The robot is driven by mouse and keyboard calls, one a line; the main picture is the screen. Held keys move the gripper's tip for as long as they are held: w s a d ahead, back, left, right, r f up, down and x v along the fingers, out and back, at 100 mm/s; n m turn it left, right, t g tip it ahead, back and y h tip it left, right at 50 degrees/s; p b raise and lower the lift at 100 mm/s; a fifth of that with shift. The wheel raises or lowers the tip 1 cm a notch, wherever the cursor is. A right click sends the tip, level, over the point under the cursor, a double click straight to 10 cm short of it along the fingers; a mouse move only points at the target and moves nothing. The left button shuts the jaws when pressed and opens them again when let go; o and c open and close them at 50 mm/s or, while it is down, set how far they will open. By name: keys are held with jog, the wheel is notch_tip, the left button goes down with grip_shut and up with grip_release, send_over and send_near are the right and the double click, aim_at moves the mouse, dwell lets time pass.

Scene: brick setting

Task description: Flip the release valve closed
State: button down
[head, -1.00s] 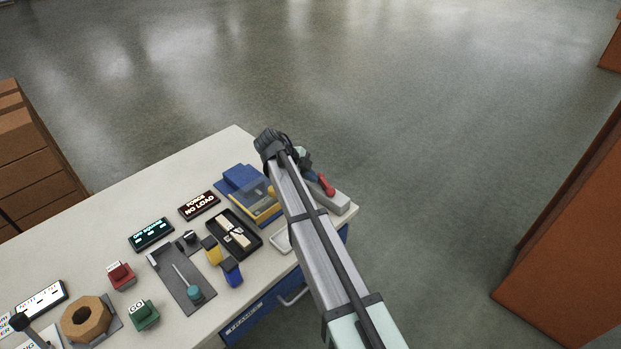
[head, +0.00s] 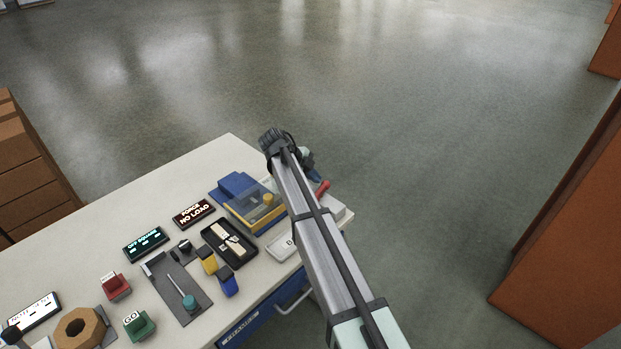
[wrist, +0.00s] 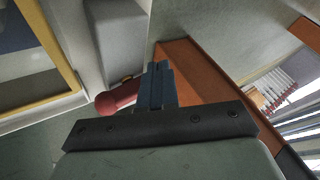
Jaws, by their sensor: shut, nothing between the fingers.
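The release valve's red handle (head: 322,190) is at the right end of the bench, by a pale grey block (head: 336,208). In the wrist view the red handle (wrist: 118,99) lies left of my fingers, with a small brass-coloured piece at its upper end. My gripper (wrist: 157,74) is shut, its dark blue fingers together and empty, just right of the handle. I cannot tell whether they touch it. In the head view my gripper (head: 314,174) is low at the bench's right end, partly hidden by my arm, which also covers part of the valve.
A blue and yellow box with a clear cover (head: 256,205) stands left of my arm. A black tray (head: 229,243), a white dish (head: 282,247), displays and buttons spread leftward on the bench. Open floor lies beyond. An orange cabinet (head: 565,240) stands at right.

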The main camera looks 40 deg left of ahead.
jog(key=shift+w+m, duration=0.25)
jog(key=shift+m, duration=0.05)
jog(key=shift+w+d, duration=0.15)
jog(key=shift+d, duration=0.05)
jog(key=shift+w+h, duration=0.15)
jog(key=shift+h, duration=0.15)
jog(key=shift+w+d+m+g, duration=0.1)
jog(key=shift+m+g, duration=0.2)
jog(key=shift+m, duration=0.3)
jog(key=shift+d+h, duration=0.15)
jog(key=shift+h, duration=0.15)
